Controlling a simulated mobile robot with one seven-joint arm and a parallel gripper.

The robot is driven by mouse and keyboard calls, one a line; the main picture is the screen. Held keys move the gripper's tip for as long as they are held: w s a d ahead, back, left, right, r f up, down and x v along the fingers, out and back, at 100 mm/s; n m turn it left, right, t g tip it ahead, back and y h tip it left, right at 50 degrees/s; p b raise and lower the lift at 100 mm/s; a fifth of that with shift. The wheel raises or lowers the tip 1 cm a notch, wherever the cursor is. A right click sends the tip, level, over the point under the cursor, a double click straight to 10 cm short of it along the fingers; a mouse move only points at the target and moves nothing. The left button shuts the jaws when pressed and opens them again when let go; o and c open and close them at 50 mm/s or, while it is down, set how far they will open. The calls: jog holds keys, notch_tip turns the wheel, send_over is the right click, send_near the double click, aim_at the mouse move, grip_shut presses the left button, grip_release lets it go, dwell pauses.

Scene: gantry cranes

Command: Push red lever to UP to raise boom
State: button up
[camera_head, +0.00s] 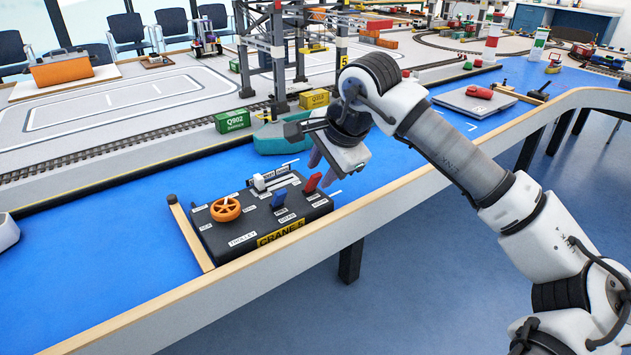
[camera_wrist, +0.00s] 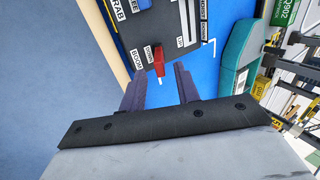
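The red lever (camera_head: 312,183) stands at the right side of the dark CRANE 5 control box (camera_head: 225,245). My gripper (camera_head: 321,168) hangs just above and behind the lever in the head view. Its two purple-grey fingers are apart and empty. In the wrist view the lever lies just beyond the gap between the fingers (camera_wrist: 160,78); contact cannot be told.
A blue lever (camera_head: 278,200) and an orange wheel (camera_head: 226,209) share the box. A teal boat-shaped model (camera_head: 283,136) lies behind it, with the crane frame (camera_head: 278,60) farther back. A wooden edge (camera_head: 140,312) runs along the table front.

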aim_at(319, 174)
jog(key=shift+x, duration=2.25)
grip_shut()
